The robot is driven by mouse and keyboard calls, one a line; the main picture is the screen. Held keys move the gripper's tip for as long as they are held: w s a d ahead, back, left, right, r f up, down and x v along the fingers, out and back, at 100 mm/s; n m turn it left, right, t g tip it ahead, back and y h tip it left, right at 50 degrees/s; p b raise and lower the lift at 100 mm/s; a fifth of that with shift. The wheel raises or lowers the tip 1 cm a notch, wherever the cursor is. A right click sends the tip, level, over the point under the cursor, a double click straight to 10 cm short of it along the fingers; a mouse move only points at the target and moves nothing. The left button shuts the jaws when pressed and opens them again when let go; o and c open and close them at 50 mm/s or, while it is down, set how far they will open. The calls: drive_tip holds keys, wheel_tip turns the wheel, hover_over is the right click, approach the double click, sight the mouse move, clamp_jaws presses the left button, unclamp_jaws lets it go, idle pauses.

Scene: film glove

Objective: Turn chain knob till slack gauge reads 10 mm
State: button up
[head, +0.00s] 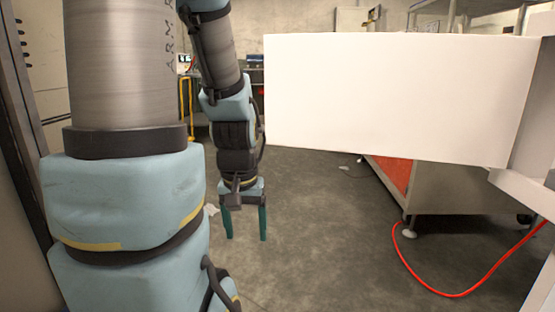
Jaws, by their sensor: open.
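My gripper (246,225) hangs at the end of my arm, left of the picture's middle. It points down, with its two dark green fingers apart and nothing between them. Bare floor shows behind it. I see no chain knob and no slack gauge in this view. A large plain white panel (395,95) fills much of the upper right and hides what lies behind it. My gripper is below and left of the panel, apart from it in the picture.
A metal cabinet on casters (455,195) with an orange-red side stands at the right. A red hose (455,295) curves over the floor in front of it. A yellow frame (187,108) and a bench stand at the back left. The middle floor (320,240) is clear.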

wheel_tip(320, 180, up, 26)
drive_tip(key=p, duration=2.4)
drive_tip(key=shift+r+p, duration=0.2)
drive_tip(key=shift+p, duration=0.1)
